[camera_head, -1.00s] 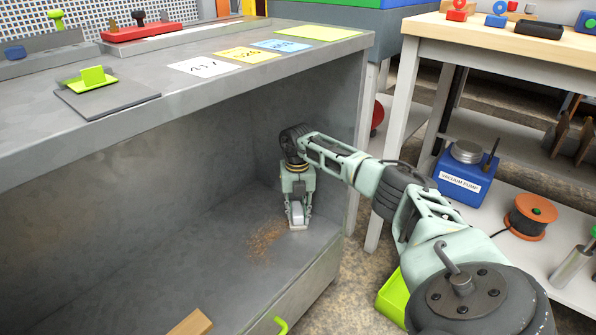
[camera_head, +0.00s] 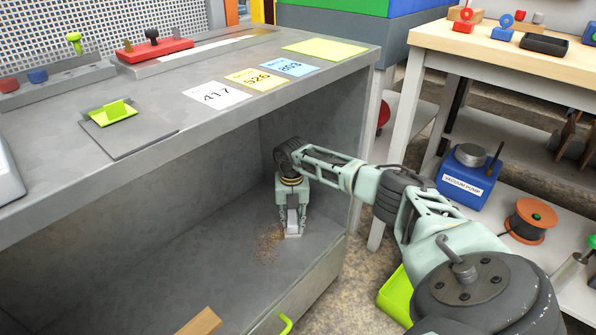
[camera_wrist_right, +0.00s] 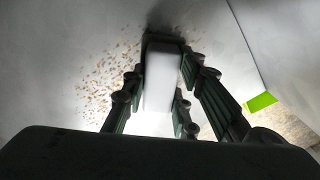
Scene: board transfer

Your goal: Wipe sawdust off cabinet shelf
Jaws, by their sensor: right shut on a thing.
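The cabinet shelf (camera_head: 170,270) is the grey lower surface inside the open cabinet. Tan sawdust (camera_head: 268,246) lies scattered near its right end. My right gripper (camera_head: 292,222) reaches down into the cabinet and is shut on a pale block (camera_head: 293,231), whose lower end is at the shelf just right of the sawdust. In the right wrist view the white block (camera_wrist_right: 161,80) sits between the fingers, and sawdust flecks (camera_wrist_right: 100,80) spread to its left and around its far end. The block's underside is hidden. My left gripper is not in view.
The cabinet's top (camera_head: 200,110) overhangs the shelf, and its right wall (camera_head: 318,140) stands close behind my arm. A wooden piece (camera_head: 202,322) is at the front edge. A bench with a blue vacuum pump (camera_head: 465,180) stands right. The shelf's left part is clear.

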